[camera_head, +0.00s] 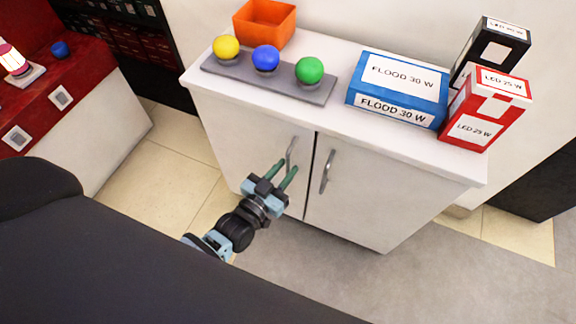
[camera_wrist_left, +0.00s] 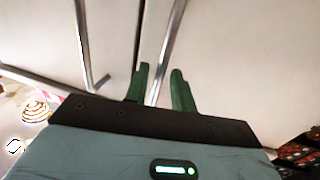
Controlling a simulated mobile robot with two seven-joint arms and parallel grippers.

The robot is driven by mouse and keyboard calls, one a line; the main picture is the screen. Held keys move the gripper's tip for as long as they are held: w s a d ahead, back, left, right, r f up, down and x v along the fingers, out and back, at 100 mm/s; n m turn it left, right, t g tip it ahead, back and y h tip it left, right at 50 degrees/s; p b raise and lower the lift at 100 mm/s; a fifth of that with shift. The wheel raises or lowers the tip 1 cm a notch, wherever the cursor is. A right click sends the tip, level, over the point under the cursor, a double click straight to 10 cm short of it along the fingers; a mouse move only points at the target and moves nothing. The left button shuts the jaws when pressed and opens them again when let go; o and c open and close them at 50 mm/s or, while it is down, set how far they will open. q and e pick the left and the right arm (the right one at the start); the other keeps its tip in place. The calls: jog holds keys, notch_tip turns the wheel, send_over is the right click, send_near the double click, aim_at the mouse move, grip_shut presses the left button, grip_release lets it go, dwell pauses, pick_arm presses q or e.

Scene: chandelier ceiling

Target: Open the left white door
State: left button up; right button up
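The left white door (camera_head: 245,140) is the left half of a white cabinet front and looks closed, with a narrow dark seam between it and the right door (camera_head: 375,185). Its curved metal handle (camera_head: 291,153) is near the seam. My left gripper (camera_head: 287,170) is open in front of the handle, its two green fingers pointing at it. In the left wrist view, the handle bar (camera_wrist_left: 172,42) runs between the spread fingers (camera_wrist_left: 158,78), with gaps visible beside it. The right door's handle (camera_wrist_left: 82,45) is outside the fingers there. My right gripper is not in view.
The cabinet top (camera_head: 330,110) carries an orange bin (camera_head: 264,25), a grey strip (camera_head: 275,82) with coloured bulbs, a blue box (camera_head: 400,85), a red box (camera_head: 487,108) and a black box (camera_head: 495,45). A red-topped counter (camera_head: 70,85) stands left. Tiled floor (camera_head: 160,175) lies between.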

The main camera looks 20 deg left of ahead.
pick_arm(q)
jog(key=shift+x, duration=0.8)
jog(key=shift+c, duration=0.3)
grip_shut()
